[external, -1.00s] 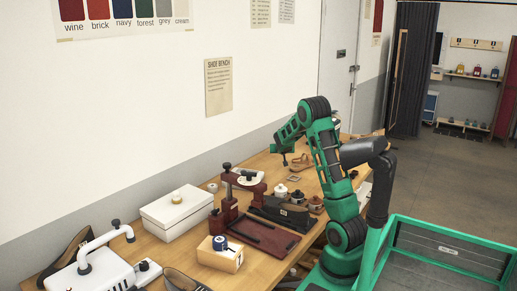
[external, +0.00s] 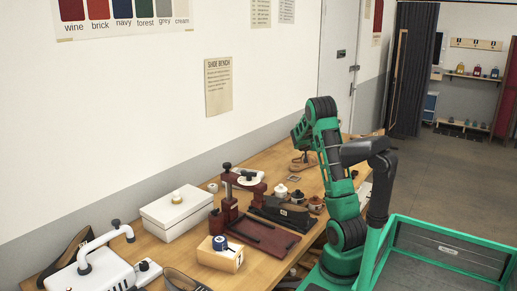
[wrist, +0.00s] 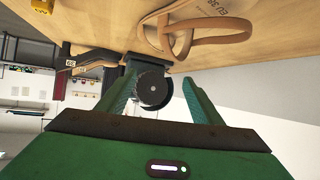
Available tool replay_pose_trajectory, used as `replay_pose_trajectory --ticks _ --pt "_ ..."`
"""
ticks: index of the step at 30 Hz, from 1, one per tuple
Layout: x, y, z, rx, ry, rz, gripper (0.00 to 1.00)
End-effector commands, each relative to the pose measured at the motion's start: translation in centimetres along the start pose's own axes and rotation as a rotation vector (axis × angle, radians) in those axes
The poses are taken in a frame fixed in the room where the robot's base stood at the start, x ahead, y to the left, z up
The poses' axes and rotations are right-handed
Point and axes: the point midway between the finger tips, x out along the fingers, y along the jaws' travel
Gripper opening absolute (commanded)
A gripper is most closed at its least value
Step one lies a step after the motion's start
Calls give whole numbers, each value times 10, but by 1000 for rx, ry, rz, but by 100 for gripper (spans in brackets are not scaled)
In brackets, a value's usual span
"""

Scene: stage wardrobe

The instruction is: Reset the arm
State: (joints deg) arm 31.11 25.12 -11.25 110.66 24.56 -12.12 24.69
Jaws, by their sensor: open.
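My gripper (wrist: 155,98) shows in the wrist view with its two green fingers spread apart. Nothing is held between the fingers; a dark round part shows behind the gap. In the external view my green arm rises beside the bench and its upper part bends toward the wall; the fingertips are mostly hidden there behind the arm. Tan leather straps (wrist: 205,40) lie on the wooden bench, seen at the top of the wrist view, apart from the fingers.
The wooden bench (external: 277,262) carries a white box (external: 177,215), a dark red tray (external: 264,237), a wooden block with a blue item (external: 220,255), several small pots (external: 297,196) and a white machine (external: 95,275). A green-framed cart (external: 450,232) stands at right. Open floor lies beyond.

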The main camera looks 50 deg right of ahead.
Motion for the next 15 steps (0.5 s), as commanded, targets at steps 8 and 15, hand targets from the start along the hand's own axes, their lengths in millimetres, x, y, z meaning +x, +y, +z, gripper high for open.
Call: replay_pose_trajectory --ticks 8,15 --pt "13 46 -8 41 5 77 60" --pt "21 86 -14 76 8 142 60"
